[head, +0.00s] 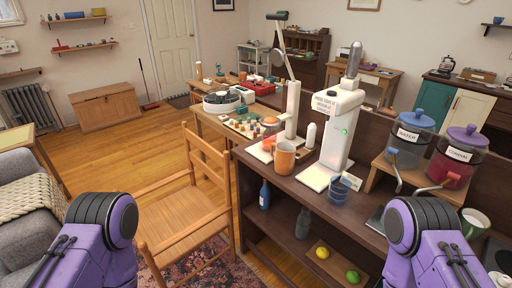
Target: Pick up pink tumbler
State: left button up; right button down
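I cannot make out a clearly pink tumbler in the head view. An orange mug (285,158) stands upright near the left end of the dark counter (262,173). A small pinkish-orange item (269,144) shows just behind and left of it, too small to identify. A blue ribbed tumbler (338,190) stands near the counter's front edge. Only purple upper parts of my two arms show, at the bottom left and bottom right; both grippers are out of view.
A white machine (336,135) stands behind the blue tumbler. Two lidded dispensers, blue (409,140) and purple (452,158), stand on a wooden riser at right. A wooden chair (190,205) is left of the counter. A lemon (322,252) and lime (352,277) lie below.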

aim_at(269, 141)
jog(key=u, duration=1.1)
jog(key=i, duration=1.1)
jog(key=z, duration=2.25)
